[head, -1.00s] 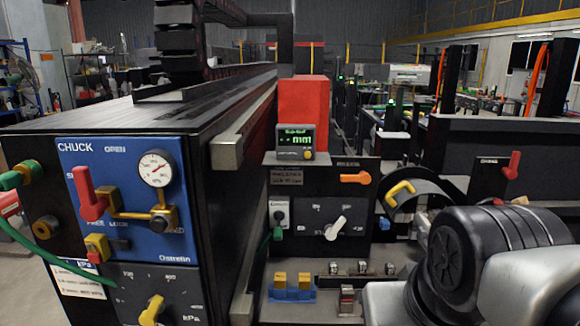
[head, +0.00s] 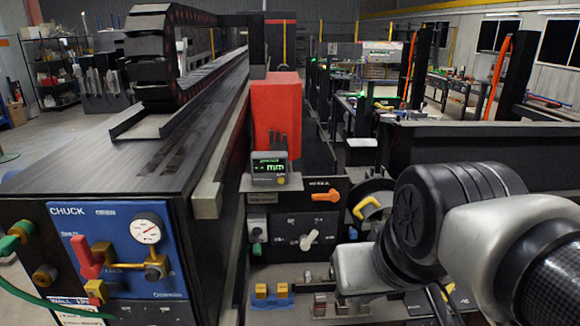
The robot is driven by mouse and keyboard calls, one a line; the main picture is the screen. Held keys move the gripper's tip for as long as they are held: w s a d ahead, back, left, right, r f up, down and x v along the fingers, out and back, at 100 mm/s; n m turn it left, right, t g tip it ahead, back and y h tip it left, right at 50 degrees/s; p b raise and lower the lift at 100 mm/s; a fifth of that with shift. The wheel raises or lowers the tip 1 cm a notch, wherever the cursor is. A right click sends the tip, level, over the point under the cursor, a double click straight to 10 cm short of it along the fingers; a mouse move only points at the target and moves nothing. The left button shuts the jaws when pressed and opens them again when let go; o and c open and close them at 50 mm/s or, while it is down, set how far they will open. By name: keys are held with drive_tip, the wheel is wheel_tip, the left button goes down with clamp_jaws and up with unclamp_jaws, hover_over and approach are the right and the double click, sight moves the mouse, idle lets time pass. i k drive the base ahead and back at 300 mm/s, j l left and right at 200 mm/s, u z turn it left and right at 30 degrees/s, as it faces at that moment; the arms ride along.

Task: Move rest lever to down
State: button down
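An orange lever (head: 325,195) lies roughly level on the upper right of the dark control panel (head: 275,218), under a small label that I cannot read in full. It appears to be the rest lever, but I cannot be sure. A white rotary knob (head: 308,240) sits below it. My arm (head: 450,215) fills the lower right, to the right of this panel and apart from the orange lever. My gripper cannot be made out in this view.
A blue CHUCK panel (head: 110,222) with a red lever (head: 86,258) and a round gauge (head: 146,228) is at the left. A green-lit display (head: 268,168) stands above the control panel. A yellow handle (head: 367,207) sits between the panel and my arm.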

sight(450, 288)
drive_tip(key=z, duration=1.25)
drive_tip(key=i+l+u, duration=0.2)
drive_tip(key=l, duration=0.25)
drive_tip(key=i, duration=0.4)
drive_tip(key=k, duration=0.5)
drive_tip(key=i, duration=0.5)
